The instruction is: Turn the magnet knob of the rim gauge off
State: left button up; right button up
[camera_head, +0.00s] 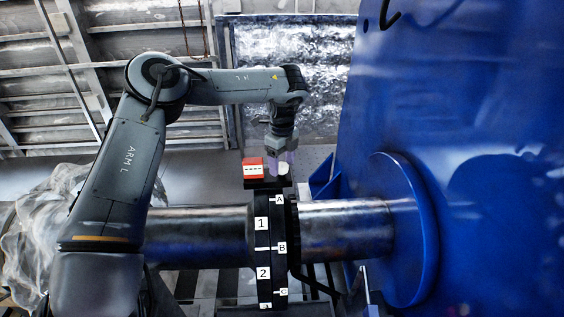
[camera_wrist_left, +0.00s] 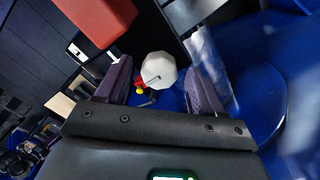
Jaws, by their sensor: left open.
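The rim gauge (camera_head: 253,168) is a red block with a white label on a black base, on top of the dark coupling. Its red body shows at the upper left of the left wrist view (camera_wrist_left: 98,18). The pale faceted magnet knob (camera_head: 284,169) sits just right of the red block. In the left wrist view the knob (camera_wrist_left: 158,68) has a short dark mark on its face. My left gripper (camera_head: 283,156) points down over the knob. Its two dark fingers are apart on either side of the knob, with visible gaps. My right gripper is not in view.
The coupling (camera_head: 263,240) carries number and letter labels and joins two steel shafts (camera_head: 345,228). A large blue housing (camera_head: 480,120) with a round flange stands close on the right. Crumpled clear plastic (camera_head: 40,215) lies at the left. Small red and yellow parts (camera_wrist_left: 139,86) show beside the knob.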

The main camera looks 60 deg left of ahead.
aim_at(282, 164)
pick_arm(q)
notch_tip(282, 164, up, 11)
dwell(0.7)
jog(key=shift+f, duration=0.1)
